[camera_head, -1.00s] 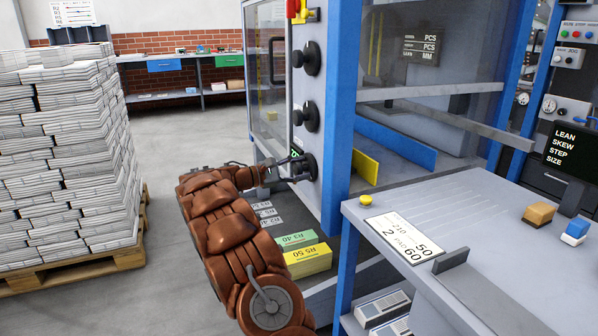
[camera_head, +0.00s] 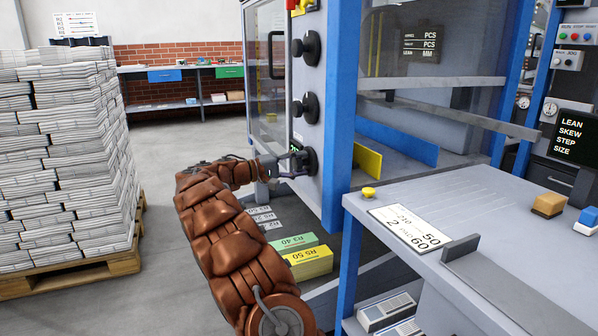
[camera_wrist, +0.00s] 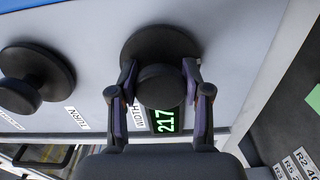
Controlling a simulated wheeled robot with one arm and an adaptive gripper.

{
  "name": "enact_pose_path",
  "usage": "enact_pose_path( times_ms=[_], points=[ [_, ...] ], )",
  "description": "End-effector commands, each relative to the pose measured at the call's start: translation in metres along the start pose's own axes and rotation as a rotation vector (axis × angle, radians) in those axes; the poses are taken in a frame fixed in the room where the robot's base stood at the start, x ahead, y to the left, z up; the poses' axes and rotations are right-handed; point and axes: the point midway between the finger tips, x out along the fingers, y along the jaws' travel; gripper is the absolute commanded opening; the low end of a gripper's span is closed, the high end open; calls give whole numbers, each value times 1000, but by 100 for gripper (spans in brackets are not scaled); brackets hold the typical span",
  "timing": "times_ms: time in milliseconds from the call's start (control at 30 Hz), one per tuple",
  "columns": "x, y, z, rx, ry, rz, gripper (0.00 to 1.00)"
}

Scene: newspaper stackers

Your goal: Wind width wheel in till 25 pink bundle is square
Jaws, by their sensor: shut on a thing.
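The width wheel (camera_head: 307,160) is the lowest of the black wheels on the machine's grey panel. In the wrist view the width wheel (camera_wrist: 148,43) is a dark disc with a round knob (camera_wrist: 160,87). My gripper (camera_head: 291,165) is at this wheel. In the wrist view my gripper (camera_wrist: 160,80) has a finger on each side of the knob and is shut on it. The "WIDTH" label is partly covered beside the knob. A display (camera_wrist: 165,121) there reads 217 in green. I see no pink bundle in either view.
Two more wheels (camera_head: 305,52) (camera_head: 305,107) sit above on the panel. A blue post (camera_head: 342,110) and a grey table (camera_head: 430,205) stand to the right. Green (camera_head: 293,242) and yellow (camera_head: 308,262) bundles lie low beside my arm. A pallet of newspapers (camera_head: 70,150) stands left, with clear floor between.

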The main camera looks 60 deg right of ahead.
Motion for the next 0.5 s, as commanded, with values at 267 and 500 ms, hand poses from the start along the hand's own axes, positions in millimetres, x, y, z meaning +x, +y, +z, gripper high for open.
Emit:
enact_pose_path(
  times_ms=[267, 500],
  points=[
    [-1, -2, 0, 106, 1, -1, 14],
    [-1, -1, 0, 133, 1, -1, 14]
  ],
)
